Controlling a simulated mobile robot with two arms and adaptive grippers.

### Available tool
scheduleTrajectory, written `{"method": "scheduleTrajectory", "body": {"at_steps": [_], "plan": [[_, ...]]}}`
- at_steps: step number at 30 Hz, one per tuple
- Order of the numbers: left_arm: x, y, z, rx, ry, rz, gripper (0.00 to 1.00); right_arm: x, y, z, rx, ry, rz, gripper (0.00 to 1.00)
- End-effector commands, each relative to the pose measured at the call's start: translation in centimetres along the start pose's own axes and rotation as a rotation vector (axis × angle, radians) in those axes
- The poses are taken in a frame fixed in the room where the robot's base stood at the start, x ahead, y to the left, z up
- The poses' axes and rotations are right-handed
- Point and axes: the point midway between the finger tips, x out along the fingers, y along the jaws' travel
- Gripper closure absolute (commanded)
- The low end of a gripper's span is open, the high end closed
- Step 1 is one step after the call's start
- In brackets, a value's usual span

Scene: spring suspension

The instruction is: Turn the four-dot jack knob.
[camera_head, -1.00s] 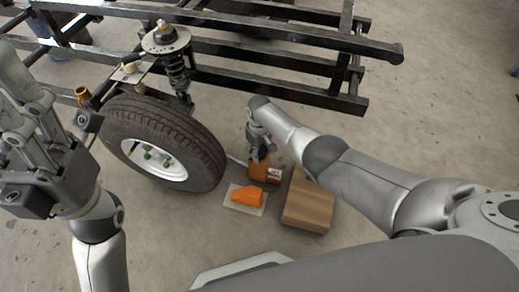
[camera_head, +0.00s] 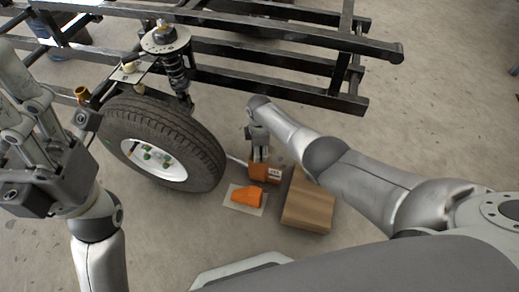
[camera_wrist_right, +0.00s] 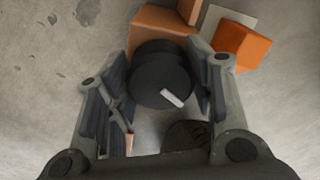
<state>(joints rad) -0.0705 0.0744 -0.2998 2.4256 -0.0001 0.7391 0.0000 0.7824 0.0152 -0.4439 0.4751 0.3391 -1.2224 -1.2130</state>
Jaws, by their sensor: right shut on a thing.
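The orange jack (camera_head: 257,174) stands on the floor right of the wheel, with a white label on one side; the label's dots are too small to read. A round black knob (camera_wrist_right: 160,82) with a white bar mark shows in the right wrist view, in front of the jack's orange-brown body (camera_wrist_right: 152,22). My right gripper (camera_head: 260,157) is over the jack from above, its fingers on either side of the knob and shut on it. In the head view the gripper hides the knob. My left gripper (camera_head: 18,110) is raised at the left edge, fingers apart and empty.
An orange wedge (camera_head: 247,196) lies on a pale sheet (camera_head: 233,205) beside the jack. A brown box (camera_head: 308,203) stands to the right. The wheel (camera_head: 190,135), strut (camera_head: 176,68) and black frame (camera_head: 285,75) are close by on the left and behind.

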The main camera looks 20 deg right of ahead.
Motion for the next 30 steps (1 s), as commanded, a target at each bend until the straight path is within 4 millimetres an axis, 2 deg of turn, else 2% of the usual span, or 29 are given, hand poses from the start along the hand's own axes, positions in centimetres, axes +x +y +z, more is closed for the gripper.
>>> {"method": "scheduleTrajectory", "body": {"at_steps": [15,21,30], "plan": [[0.29,0.05,-0.06,0.002,0.012,0.006,0.53,0.10,-0.11,-0.03,-0.447,0.001,-0.004,0.75],[0.28,0.04,-0.04,0.002,0.012,0.005,0.53,0.10,-0.09,-0.01,-0.557,0.001,-0.004,0.75],[0.36,0.05,-0.10,0.002,0.017,0.006,0.53,0.08,-0.07,-0.02,-0.634,0.001,-0.003,0.75]]}}
